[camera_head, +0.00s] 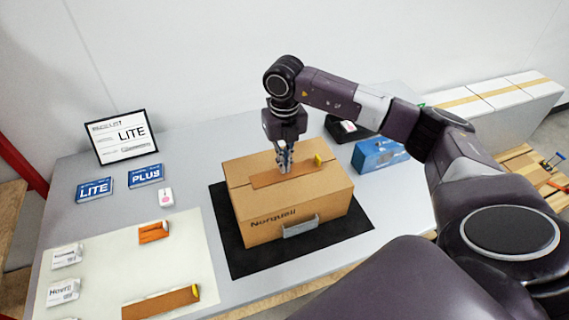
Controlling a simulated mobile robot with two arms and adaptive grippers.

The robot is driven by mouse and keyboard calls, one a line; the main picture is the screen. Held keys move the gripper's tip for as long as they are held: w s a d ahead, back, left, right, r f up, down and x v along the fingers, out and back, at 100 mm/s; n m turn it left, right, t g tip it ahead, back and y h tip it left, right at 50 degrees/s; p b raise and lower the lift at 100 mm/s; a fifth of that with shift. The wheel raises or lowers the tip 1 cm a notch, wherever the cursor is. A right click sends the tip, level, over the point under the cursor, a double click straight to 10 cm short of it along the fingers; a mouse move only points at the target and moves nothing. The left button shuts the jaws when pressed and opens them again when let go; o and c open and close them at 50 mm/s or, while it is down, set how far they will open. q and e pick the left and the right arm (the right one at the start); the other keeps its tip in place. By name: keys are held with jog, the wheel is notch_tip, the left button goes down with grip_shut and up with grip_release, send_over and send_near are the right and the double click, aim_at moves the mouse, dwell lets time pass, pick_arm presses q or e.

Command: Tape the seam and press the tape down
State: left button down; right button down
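A closed brown cardboard box (290,217) marked "Norquell" stands on a black mat (233,262). A darker brown tape strip (262,181) lies along the seam on its top, with a yellow tab (318,160) at its right end. My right gripper (285,168) points down over the middle of the strip. Its fingers look close together with nothing visible between them. I cannot tell whether the tips touch the tape. My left gripper is out of view.
A pale sheet (100,272) at left holds two more brown strips (153,232) and white cards. Taped white boxes (500,105) are at far right.

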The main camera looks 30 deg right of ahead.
jog(key=shift+r+p, duration=1.3)
jog(key=shift+r, duration=1.05)
